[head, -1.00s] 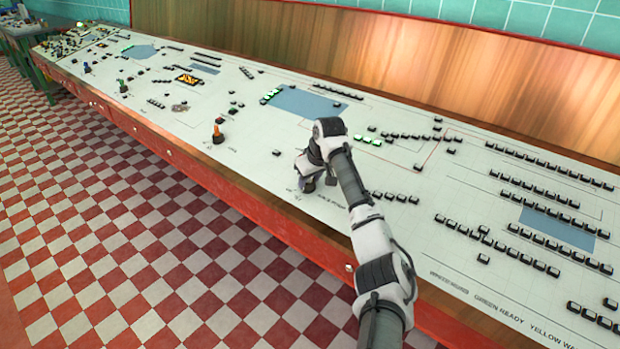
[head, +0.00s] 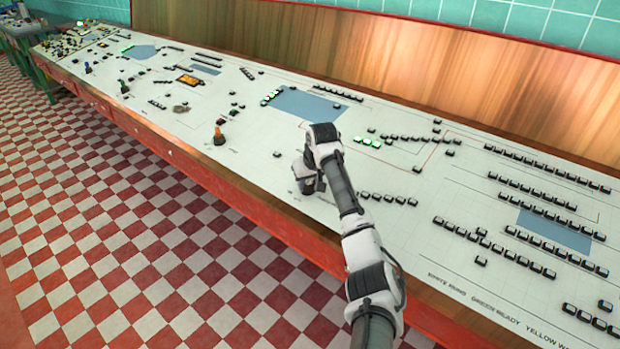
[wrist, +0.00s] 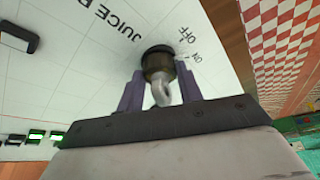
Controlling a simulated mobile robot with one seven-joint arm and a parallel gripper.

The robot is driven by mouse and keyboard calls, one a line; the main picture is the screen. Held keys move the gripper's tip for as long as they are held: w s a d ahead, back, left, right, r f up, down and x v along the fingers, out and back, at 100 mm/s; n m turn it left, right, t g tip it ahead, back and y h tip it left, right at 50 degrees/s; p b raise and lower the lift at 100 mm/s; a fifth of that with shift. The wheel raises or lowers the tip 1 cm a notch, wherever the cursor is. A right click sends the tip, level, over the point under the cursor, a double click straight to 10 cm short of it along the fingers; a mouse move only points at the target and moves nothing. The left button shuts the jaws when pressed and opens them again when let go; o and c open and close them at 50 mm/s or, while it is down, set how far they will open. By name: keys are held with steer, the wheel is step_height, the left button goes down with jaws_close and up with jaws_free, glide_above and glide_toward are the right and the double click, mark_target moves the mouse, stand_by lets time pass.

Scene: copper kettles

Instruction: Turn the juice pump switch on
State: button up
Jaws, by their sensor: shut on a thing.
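The juice pump switch (wrist: 158,62) shows in the wrist view as a dark round base with a brassy collar and a pale lever. Its label on the white panel starts with "JUICE", and "ON" and "OFF" are printed beside it. My gripper (wrist: 160,92) has its two purple fingers on either side of the switch lever, shut on it. The lever tip points toward the gripper palm. In the head view my gripper (head: 308,184) is at the panel's front part, and the arm hides the switch there.
The long white control panel (head: 250,165) carries several black buttons, some lit green (head: 367,141). An orange-topped lever (head: 218,134) stands to the left of my gripper. A red front edge borders the panel, with a checkered floor (head: 130,240) below.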

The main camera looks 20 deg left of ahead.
steer(key=shift+s+a+r+m+t+h+p, duration=0.1)
steer(key=shift+m+t+h+p, duration=0.15)
steer(key=shift+m+p, duration=0.45)
steer(key=shift+a+m+t+h+p, duration=0.15)
steer(key=shift+m+h+p, duration=0.2)
steer(key=shift+m, duration=0.65)
steer(key=shift+m+h+p, duration=0.3)
steer(key=shift+m+p, duration=0.2)
steer(key=shift+m, duration=0.5)
steer(key=shift+m+h, duration=0.3)
steer(key=shift+m, duration=0.3)
steer(key=o, duration=1)
steer(key=b+v, duration=0.2)
steer(key=v, duration=1.1)
steer(key=shift+s+r+b, duration=0.3)
